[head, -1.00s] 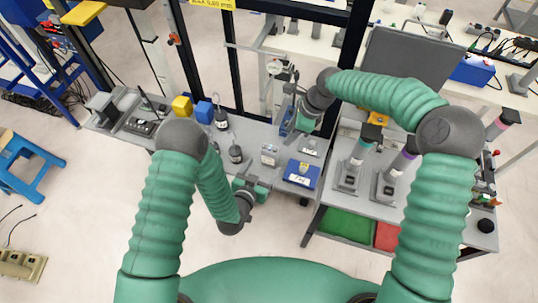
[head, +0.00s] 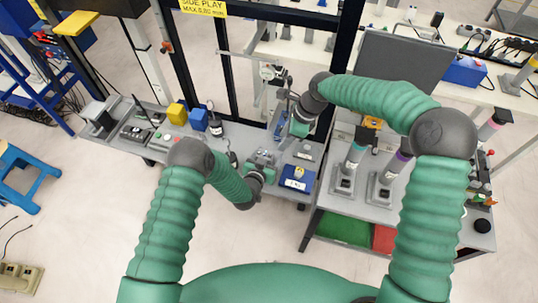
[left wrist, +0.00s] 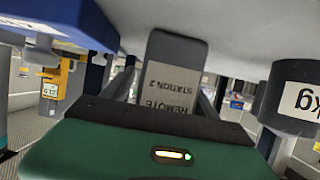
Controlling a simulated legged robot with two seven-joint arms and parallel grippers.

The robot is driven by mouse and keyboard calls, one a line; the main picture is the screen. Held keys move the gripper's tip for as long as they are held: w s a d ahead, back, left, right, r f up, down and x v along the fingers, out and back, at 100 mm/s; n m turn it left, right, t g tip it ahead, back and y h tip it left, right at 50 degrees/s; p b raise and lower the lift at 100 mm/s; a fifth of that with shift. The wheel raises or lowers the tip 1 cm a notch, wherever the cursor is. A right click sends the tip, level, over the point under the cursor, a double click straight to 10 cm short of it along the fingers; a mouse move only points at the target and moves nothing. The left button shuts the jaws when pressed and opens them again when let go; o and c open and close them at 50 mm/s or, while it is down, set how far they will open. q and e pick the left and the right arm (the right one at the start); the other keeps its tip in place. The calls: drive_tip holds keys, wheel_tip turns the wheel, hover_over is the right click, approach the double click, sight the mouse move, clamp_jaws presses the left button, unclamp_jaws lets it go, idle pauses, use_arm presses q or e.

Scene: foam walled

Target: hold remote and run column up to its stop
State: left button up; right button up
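The remote (left wrist: 172,88), a grey block labelled "REMOTE STATION 2", appears upside down in the left wrist view. My left gripper (head: 262,160) is over the grey bench and mostly hides the remote in the head view. In the left wrist view its dark fingers lie on either side of the remote and look open, with the remote between them; contact is not clear. My right gripper (head: 285,117) is by the upright fixture at the bench's back edge; its fingertips are too small and hidden to read. I cannot tell which upright is the column; a dark frame post (head: 346,60) stands behind.
A dark weight marked "kg" (left wrist: 295,97) is close on the other side. Yellow (head: 176,114) and blue cubes (head: 198,119) stand further left. A grey cart (head: 440,215) is at right.

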use_arm(q)
drive_tip(key=shift+a, duration=0.35)
drive_tip(key=c, duration=1.2)
use_arm(e)
drive_tip(key=shift+a, duration=0.5)
use_arm(q)
drive_tip(key=shift+d, duration=0.2)
use_arm(e)
drive_tip(key=shift+d, duration=0.3)
clamp_jaws()
use_arm(q)
drive_tip(key=shift+a, duration=0.1)
use_arm(e)
drive_tip(key=shift+a, duration=0.2)
